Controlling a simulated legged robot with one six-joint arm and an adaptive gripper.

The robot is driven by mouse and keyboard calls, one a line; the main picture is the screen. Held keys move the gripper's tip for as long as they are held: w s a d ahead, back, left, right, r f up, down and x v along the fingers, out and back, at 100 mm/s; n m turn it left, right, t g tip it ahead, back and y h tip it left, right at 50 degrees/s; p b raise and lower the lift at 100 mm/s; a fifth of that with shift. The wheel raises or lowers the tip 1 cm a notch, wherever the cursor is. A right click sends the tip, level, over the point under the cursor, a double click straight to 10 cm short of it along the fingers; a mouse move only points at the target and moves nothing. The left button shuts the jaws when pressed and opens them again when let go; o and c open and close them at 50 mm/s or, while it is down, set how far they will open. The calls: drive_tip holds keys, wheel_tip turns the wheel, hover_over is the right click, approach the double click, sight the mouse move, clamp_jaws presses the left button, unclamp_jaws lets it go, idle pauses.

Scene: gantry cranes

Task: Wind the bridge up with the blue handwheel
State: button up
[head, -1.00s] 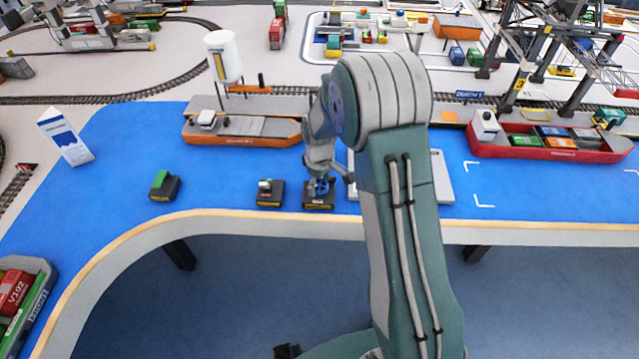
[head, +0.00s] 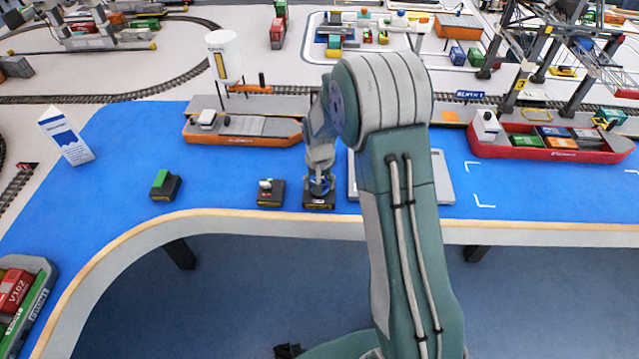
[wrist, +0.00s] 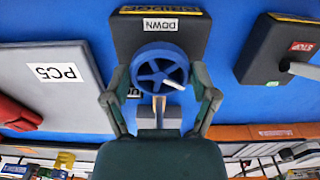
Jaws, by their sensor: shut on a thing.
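The blue handwheel (wrist: 160,68) sits on a dark control box (wrist: 186,38) with a white DOWN label, upside down in the wrist view. My gripper (wrist: 162,80) is shut on the handwheel, with one finger at each side of its rim. In the head view my gripper (head: 319,181) points down onto the same box (head: 319,202) at the front edge of the blue table, and the wheel is mostly hidden behind the fingers. I cannot pick out the bridge for certain.
A STOP lever box (head: 270,193) stands just left, and a green-button box (head: 166,186) farther left. Boats (head: 245,131) and a crane (head: 545,60) stand behind. The blue table front is otherwise clear.

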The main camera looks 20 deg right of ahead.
drive_tip(key=m, duration=0.4)
drive_tip(key=shift+w+r+m, duration=0.15)
drive_tip(key=shift+w+m, duration=0.1)
drive_tip(key=shift+m, duration=0.05)
drive_tip(key=m, duration=0.5)
drive_tip(key=shift+m, duration=0.3)
drive_tip(key=m, duration=0.9)
drive_tip(key=shift+m, duration=0.3)
drive_tip(key=o, duration=0.9)
drive_tip(key=shift+o, duration=0.5)
drive_tip(key=shift+s, duration=0.1)
